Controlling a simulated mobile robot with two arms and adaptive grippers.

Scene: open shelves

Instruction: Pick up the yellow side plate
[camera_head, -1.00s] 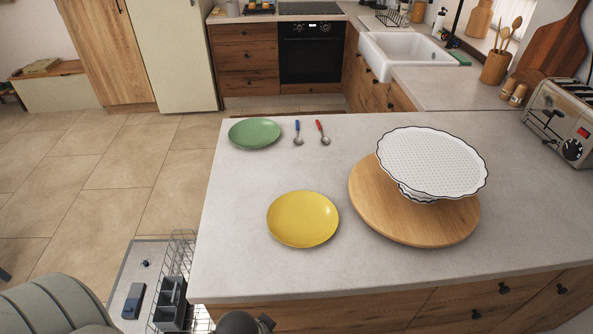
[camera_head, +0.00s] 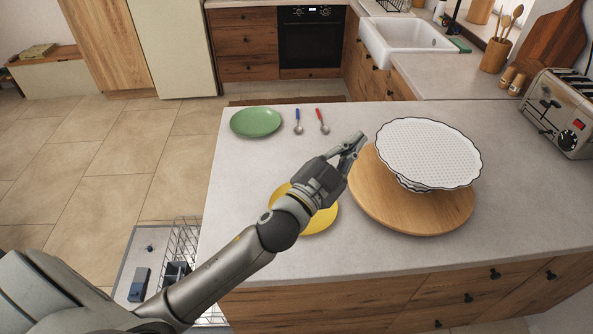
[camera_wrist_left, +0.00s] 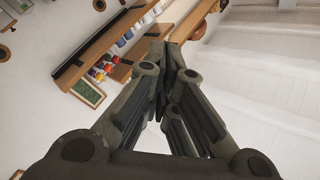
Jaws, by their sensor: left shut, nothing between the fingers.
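The yellow side plate (camera_head: 322,222) lies flat on the light grey counter (camera_head: 240,240) in the head view. My left forearm and wrist cover much of it. My left gripper (camera_head: 358,142) is past the plate, towards the wooden board, and above the counter. Its fingers are closed together and hold nothing. They also show closed in the left wrist view (camera_wrist_left: 163,60), which does not show the plate. My right gripper is not in view.
A green plate (camera_head: 256,122) and two spoons, one blue-handled (camera_head: 298,122) and one red-handled (camera_head: 321,122), lie at the back. A white scalloped stand (camera_head: 430,150) rests on a round wooden board (camera_head: 405,215) at right. An open dishwasher rack (camera_head: 185,245) is at lower left.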

